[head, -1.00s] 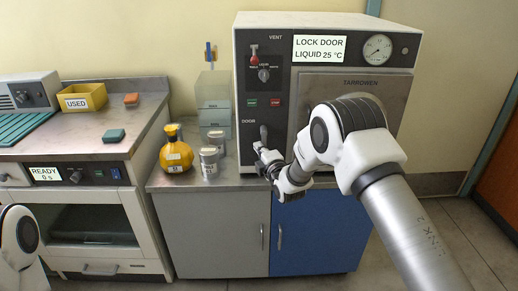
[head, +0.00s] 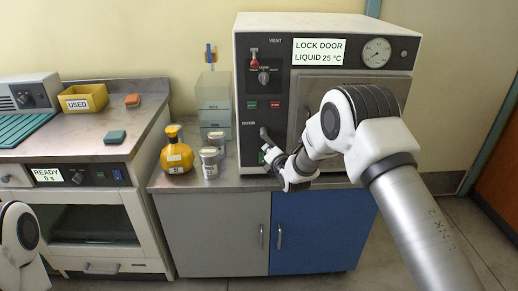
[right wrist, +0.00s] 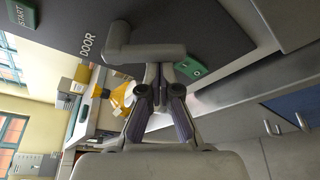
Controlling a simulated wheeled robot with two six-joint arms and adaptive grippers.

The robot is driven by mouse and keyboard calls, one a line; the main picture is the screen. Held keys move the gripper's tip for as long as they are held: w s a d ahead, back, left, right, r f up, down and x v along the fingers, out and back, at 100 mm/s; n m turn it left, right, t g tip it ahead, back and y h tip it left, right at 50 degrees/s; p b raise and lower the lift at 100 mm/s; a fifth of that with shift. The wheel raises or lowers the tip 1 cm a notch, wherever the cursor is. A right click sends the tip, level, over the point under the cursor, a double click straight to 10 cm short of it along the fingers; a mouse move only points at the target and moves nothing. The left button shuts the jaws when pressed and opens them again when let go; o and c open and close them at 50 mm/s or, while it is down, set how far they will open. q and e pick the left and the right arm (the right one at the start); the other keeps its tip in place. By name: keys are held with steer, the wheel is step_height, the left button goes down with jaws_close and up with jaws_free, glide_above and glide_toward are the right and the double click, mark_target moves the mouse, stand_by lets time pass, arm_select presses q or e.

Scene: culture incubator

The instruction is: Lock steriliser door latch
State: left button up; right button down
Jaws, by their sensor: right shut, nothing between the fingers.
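The steriliser (head: 325,22) stands on the cabinet at the back, its door (head: 365,86) looking closed. Its display (head: 319,50) reads LOCK DOOR, LIQUID 25 °C. The grey door latch handle (head: 264,133) sits under the DOOR label on the left of its front and slants down to the right. My right gripper (head: 268,153) is shut and empty at the lower end of the handle. In the right wrist view the fingertips (right wrist: 160,72) meet close against the handle (right wrist: 140,52); contact is hard to tell. A green mark (right wrist: 190,68) shows beside them. My left gripper is out of view.
A yellow bottle (head: 176,152) and a grey canister (head: 209,162) stand left of the steriliser, with clear stacked boxes (head: 213,92) behind. A second bench (head: 75,140) at left carries a yellow USED bin (head: 83,98). The cabinet's front edge lies just below my gripper.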

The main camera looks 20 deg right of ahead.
steer(key=shift+s+d+r+n+h+p, duration=0.1)
steer(key=shift+d+r+n+h+p, duration=0.05)
steer(key=shift+d+r+n+p, duration=0.2)
steer(key=shift+s+d+r+n+h+p, duration=0.15)
steer(key=shift+d+n+p, duration=0.1)
steer(key=shift+d, duration=0.2)
steer(key=shift+d+r, duration=0.1)
steer(key=shift+r, duration=0.05)
steer(key=s+a+b, duration=0.2)
steer(key=s, duration=0.7)
steer(key=shift+a+f+b, duration=0.3)
steer(key=shift+a+f, duration=0.05)
steer(key=shift+f, duration=0.05)
